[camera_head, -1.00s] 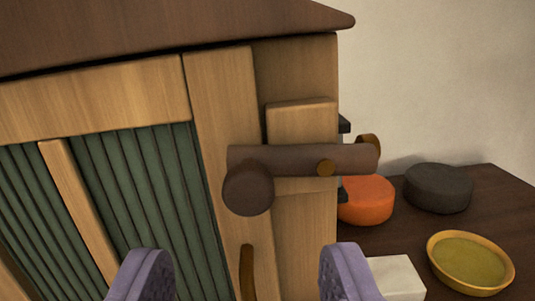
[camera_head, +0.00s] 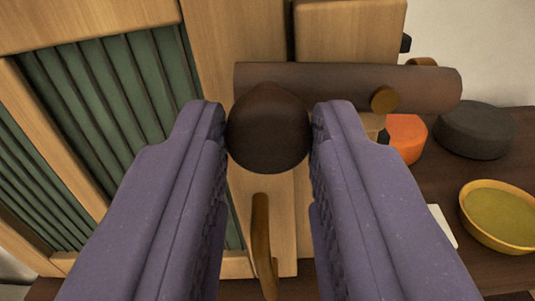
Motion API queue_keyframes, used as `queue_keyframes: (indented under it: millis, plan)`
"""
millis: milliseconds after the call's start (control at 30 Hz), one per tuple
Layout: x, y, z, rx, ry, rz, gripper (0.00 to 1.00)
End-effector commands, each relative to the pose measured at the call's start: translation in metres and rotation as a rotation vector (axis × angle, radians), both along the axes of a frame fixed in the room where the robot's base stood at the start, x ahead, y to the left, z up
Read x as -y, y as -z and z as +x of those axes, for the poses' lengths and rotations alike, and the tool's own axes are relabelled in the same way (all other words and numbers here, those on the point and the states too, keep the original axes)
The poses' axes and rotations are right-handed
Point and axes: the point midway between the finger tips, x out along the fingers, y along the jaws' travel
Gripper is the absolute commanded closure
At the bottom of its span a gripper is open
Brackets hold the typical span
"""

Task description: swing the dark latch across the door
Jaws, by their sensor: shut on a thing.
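The dark latch (camera_head: 340,88) is a brown bar lying roughly level across the right edge of the wooden cabinet, with a small brass-coloured pin (camera_head: 384,98) on it. A round dark knob (camera_head: 268,128) sits at the latch's left end. My gripper (camera_head: 268,132) has its two purple fingers on either side of this knob, shut on it. The cabinet door (camera_head: 110,90) has green slats in a wooden frame and fills the left. The gap between door and frame is partly hidden by my fingers and the latch.
A curved brown handle (camera_head: 262,240) hangs below the knob between my fingers. On the dark counter to the right are an orange round thing (camera_head: 408,138), a dark grey round thing (camera_head: 476,130) and a yellow bowl (camera_head: 502,216). A white block (camera_head: 441,226) is partly hidden by my right finger.

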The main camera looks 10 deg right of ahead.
Motion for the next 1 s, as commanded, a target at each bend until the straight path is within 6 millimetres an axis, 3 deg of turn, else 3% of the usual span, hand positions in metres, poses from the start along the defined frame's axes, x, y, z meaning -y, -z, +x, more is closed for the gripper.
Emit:
queue_keyframes:
  millis: [267, 533, 567, 667, 1000]
  plan:
    - [-0.0001, 0.009, 0.0002, -0.024, -0.002, -0.089, 1.0]
    - [-0.0001, 0.0059, 0.0003, -0.034, -0.001, -0.111, 1.0]
    - [0.0, 0.0059, 0.0003, -0.034, -0.001, -0.111, 0.69]
    - [0.0, 0.0059, 0.0003, -0.034, -0.001, -0.11, 0.46]
    - [-0.0013, 0.0057, -0.0032, -0.032, -0.002, -0.111, 0.45]
